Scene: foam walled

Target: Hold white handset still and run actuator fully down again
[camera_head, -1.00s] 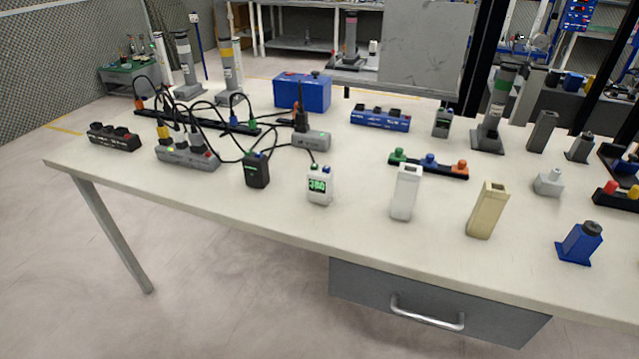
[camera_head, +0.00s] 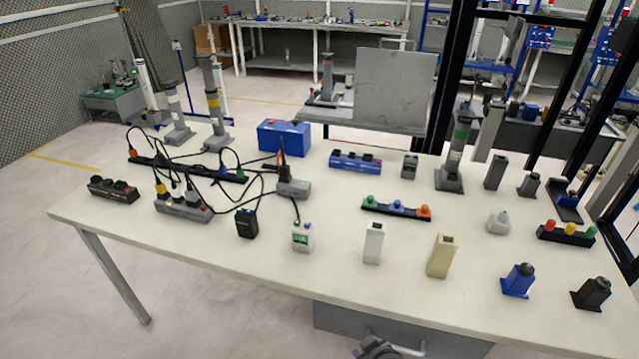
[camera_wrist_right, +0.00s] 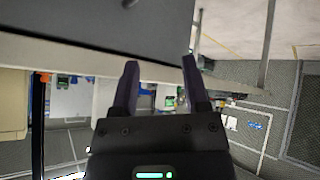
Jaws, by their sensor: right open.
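The white handset (camera_head: 302,237) stands upright near the front of the table, with a lit green screen and a cable at its top. A grey actuator column (camera_head: 212,125) with a yellow band stands at the back left, a grey section rising above the band. A white-banded column (camera_head: 176,115) stands beside it, and a green-banded column (camera_head: 456,160) at the back right. My right gripper (camera_wrist_right: 162,68) is open and empty in its wrist view, apart from the handset. Part of my right arm shows low in the head view, below the table edge. My left gripper is out of view.
The white table (camera_head: 200,255) also holds a black handset (camera_head: 247,223), a cabled grey power strip (camera_head: 183,207), a white block (camera_head: 374,243), a beige block (camera_head: 441,256) and a blue block (camera_head: 518,280). A drawer (camera_head: 390,335) is under the front edge.

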